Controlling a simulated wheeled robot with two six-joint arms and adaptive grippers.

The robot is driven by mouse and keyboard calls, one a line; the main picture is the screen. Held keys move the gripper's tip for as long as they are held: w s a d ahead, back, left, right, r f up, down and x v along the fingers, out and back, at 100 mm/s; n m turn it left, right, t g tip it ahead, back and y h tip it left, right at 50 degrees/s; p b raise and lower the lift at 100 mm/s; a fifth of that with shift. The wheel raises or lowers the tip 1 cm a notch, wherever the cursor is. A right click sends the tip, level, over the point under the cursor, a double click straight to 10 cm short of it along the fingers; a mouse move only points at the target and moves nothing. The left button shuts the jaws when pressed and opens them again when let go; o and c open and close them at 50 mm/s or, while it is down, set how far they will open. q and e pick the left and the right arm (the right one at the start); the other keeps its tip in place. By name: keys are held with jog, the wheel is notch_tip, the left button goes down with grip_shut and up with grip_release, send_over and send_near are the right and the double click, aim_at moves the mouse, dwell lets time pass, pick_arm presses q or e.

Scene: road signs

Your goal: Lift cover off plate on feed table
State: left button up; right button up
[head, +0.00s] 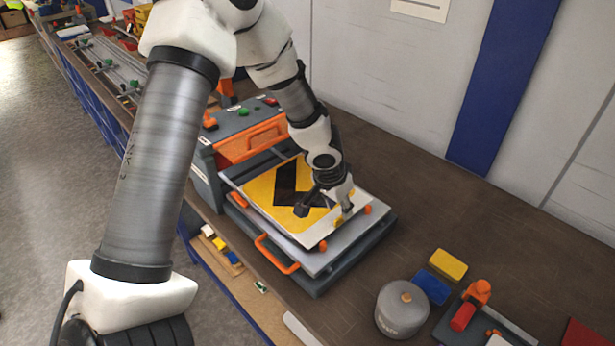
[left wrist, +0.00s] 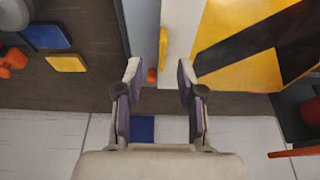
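The feed table (head: 318,261) is a grey bed with orange pegs and an orange side handle. On it lies a white-edged plate (head: 265,188) with a yellow and black sign face, which also fills the upper right of the left wrist view (left wrist: 240,45). A small yellow tab (left wrist: 163,47) stands on its pale margin; I cannot tell a separate cover from the plate. My left gripper (head: 341,210) is over the plate's right end. In the left wrist view its fingers (left wrist: 159,70) are apart and empty, with the tab lined up between them. My right gripper is out of view.
A grey machine with an orange front (head: 250,142) stands behind the feed table. A grey pot (head: 402,309), a blue block (head: 431,287), a yellow block (head: 448,264) and an orange-handled tool (head: 470,308) are at the right. The wall runs along the bench's back; bench between is clear.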

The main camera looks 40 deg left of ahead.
aim_at(341, 216)
pick_arm(q)
jog(key=x, duration=0.5)
jog(key=shift+w+a+f, duration=0.1)
jog(key=shift+w+a, duration=0.1)
jog(key=shift+w, duration=0.2)
jog(key=shift+w+f, duration=0.2)
jog(key=shift+w, duration=0.05)
jog(key=shift+s+d+r, duration=0.1)
jog(key=shift+s+r, duration=0.15)
jog(key=shift+s, duration=0.05)
jog(key=shift+c, duration=0.6)
jog(key=shift+s, duration=0.1)
grip_shut()
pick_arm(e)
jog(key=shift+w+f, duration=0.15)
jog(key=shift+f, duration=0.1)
pick_arm(q)
jog(key=shift+r, duration=0.15)
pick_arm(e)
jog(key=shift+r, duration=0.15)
